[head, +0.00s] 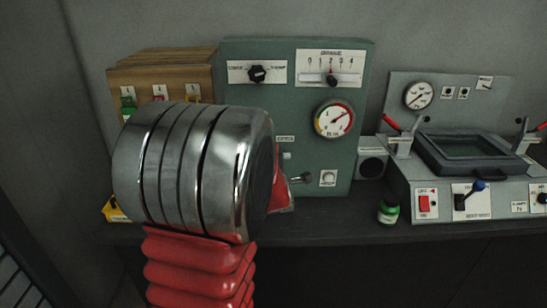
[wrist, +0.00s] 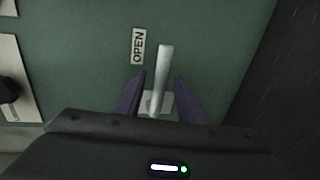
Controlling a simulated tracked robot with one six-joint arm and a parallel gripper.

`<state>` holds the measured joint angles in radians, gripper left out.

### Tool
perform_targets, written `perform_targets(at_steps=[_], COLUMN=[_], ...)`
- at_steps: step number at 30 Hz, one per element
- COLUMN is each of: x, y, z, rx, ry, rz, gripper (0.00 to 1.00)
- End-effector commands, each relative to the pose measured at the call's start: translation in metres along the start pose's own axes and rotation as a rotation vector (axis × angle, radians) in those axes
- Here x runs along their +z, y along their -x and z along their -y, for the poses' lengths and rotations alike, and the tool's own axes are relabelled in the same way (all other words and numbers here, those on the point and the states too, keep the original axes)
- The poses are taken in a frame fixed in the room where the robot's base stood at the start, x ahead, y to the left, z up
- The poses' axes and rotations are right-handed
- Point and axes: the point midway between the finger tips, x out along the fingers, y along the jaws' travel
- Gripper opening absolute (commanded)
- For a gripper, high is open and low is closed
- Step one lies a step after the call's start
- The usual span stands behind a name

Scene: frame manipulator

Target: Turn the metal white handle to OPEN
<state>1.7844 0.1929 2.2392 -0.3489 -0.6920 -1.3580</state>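The white metal handle (wrist: 163,68) stands out in the wrist view from a small pale plate on the green panel (wrist: 90,50). It points up in that picture, with its top leaning slightly right. A white label reading OPEN (wrist: 139,46) sits just left of it. My gripper (wrist: 158,80) is open. Its two dark fingers lie on either side of the handle's lower part, with a visible gap on both sides. In the head view my arm hides most of my gripper and the handle's surroundings on the green panel (head: 300,105).
The green panel carries a black knob (head: 257,73), a slider (head: 331,79) and a round gauge (head: 334,119). A wooden box (head: 160,79) stands left. A green jar (head: 388,212) and a grey machine (head: 445,180) stand right on the dark table (head: 330,222).

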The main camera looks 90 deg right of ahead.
Motion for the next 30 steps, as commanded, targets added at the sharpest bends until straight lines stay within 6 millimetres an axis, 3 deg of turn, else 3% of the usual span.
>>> perform_targets(at_steps=[21, 30], x=[0.001, 0.0], y=[0.09, 0.114], z=[0.0, 0.0], rx=[0.002, 0.002], ry=[0.001, 0.001], rz=[0.002, 0.001], gripper=[0.35, 0.35])
